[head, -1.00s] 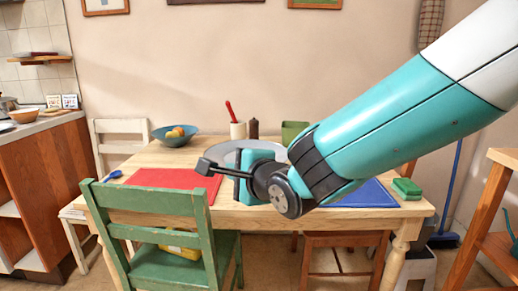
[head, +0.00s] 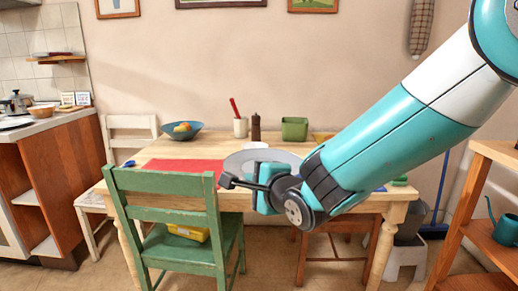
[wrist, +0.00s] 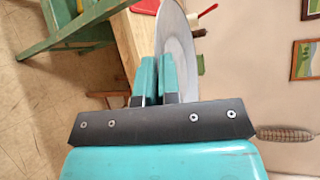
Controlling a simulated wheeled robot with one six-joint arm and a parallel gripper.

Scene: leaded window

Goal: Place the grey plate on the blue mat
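The grey plate (head: 235,164) is a wide round disc at the middle of the table in the head view. It also shows nearly edge-on in the wrist view (wrist: 177,35). My gripper (head: 228,181) is in front of it, with its two teal fingers (wrist: 157,80) close together and the plate's rim between them. The plate appears held clear of the tabletop, though the gap is hard to judge. The blue mat (head: 380,189) lies on the right part of the table; my arm hides nearly all of it.
The wooden table (head: 160,150) also holds a red mat (head: 180,172), a fruit bowl (head: 182,132), a utensil pot (head: 240,128), a pepper mill (head: 256,128), a green container (head: 294,129) and a green sponge (head: 400,181). A green chair (head: 165,185) stands at the front left. A wooden shelf (head: 480,195) is at right.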

